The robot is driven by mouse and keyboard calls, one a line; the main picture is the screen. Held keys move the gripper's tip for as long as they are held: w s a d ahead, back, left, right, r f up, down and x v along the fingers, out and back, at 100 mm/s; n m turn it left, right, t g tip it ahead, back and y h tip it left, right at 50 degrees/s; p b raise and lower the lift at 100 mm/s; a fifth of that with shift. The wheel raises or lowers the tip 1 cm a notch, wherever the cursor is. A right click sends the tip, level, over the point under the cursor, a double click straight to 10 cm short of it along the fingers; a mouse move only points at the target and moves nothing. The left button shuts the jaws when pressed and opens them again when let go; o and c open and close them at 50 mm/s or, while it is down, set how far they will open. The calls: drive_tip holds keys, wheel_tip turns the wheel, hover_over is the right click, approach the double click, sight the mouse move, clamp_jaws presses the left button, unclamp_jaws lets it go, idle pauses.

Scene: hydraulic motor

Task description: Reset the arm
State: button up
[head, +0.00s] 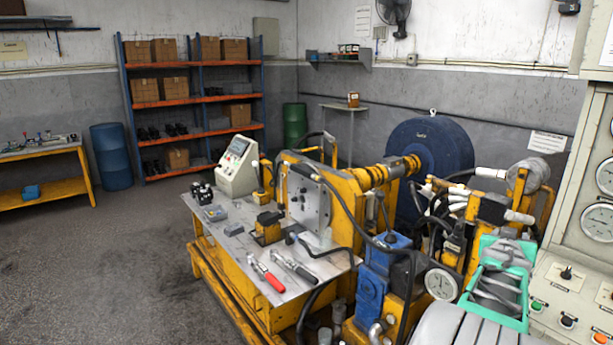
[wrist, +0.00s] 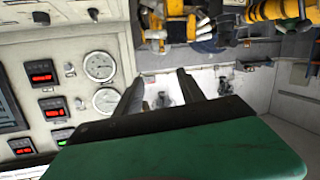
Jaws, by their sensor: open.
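My gripper (wrist: 160,88) shows in the wrist view, with two dark fingers standing apart beyond its green body. Nothing is held between the fingers. Part of my arm, teal and grey, shows at the lower right of the head view, in front of the test stand. The fingers cannot be made out in the head view.
A yellow test bench (head: 232,215) carries tools and a control box (head: 238,165). A blue motor housing (head: 432,160) and hoses stand behind it. A control panel with gauges (head: 597,222) is close at right; its gauges also show in the wrist view (wrist: 100,67). Floor at left is clear.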

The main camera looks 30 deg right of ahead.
drive_tip(key=s+a+f+m+g+y, duration=0.1)
drive_tip(key=s+a+f+g+y, duration=0.15)
drive_tip(key=a+f+y, duration=0.5)
drive_tip(key=s+a+f+g+y, duration=0.2)
drive_tip(key=s+a+f, duration=0.2)
drive_tip(key=a+f, duration=0.7)
drive_tip(key=w+a+f+n+g+y+b, duration=0.15)
drive_tip(key=a+f, duration=0.25)
drive_tip(key=a, duration=0.8)
drive_tip(key=w+a+f+n+y+b, duration=0.1)
drive_tip(key=a+f+n+y, duration=0.2)
drive_tip(key=a, duration=1)
drive_tip(key=w+a+r+n+t+b, duration=0.1)
drive_tip(key=w+a+n, duration=0.2)
drive_tip(key=a, duration=0.6)
drive_tip(key=w+a+r+n+t+b, duration=0.1)
drive_tip(key=w+a+r+n+t, duration=0.1)
drive_tip(key=a+n, duration=0.3)
drive_tip(key=w+a, duration=0.1)
drive_tip(key=a, duration=0.3)
drive_tip(key=shift+w+r+y, duration=0.2)
drive_tip(key=shift+w+y, duration=0.1)
drive_tip(key=shift+w, duration=0.1)
